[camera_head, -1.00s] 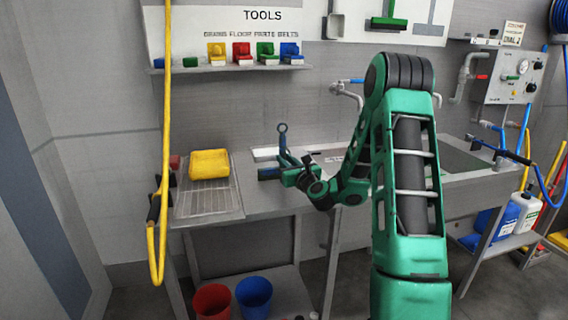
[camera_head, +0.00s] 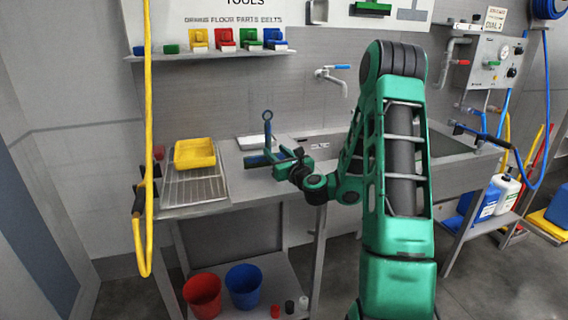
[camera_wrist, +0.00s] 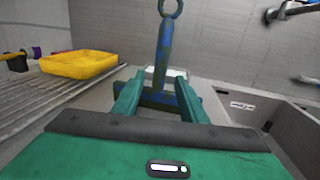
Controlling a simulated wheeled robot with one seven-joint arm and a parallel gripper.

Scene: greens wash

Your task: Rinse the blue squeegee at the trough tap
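The blue squeegee (camera_head: 268,130) is upright with its ring end on top, just left of the trough. In the wrist view its handle (camera_wrist: 163,62) rises between my two green fingers, and its bar runs crosswise behind them. My gripper (camera_head: 273,157) appears shut on it low on the handle; the exact contact is hidden. The trough tap (camera_head: 335,77) with a blue lever is on the wall, up and to the right of the squeegee. The trough (camera_head: 322,147) lies right of my gripper, partly hidden by my arm. The tap also shows at the wrist view's top right (camera_wrist: 290,10).
A yellow tub (camera_head: 195,153) sits on the drainboard (camera_head: 190,190) at left. A yellow hose (camera_head: 148,130) hangs before it. A tool shelf (camera_head: 205,54) is on the wall. Red (camera_head: 203,294) and blue (camera_head: 243,286) buckets stand on the lower shelf.

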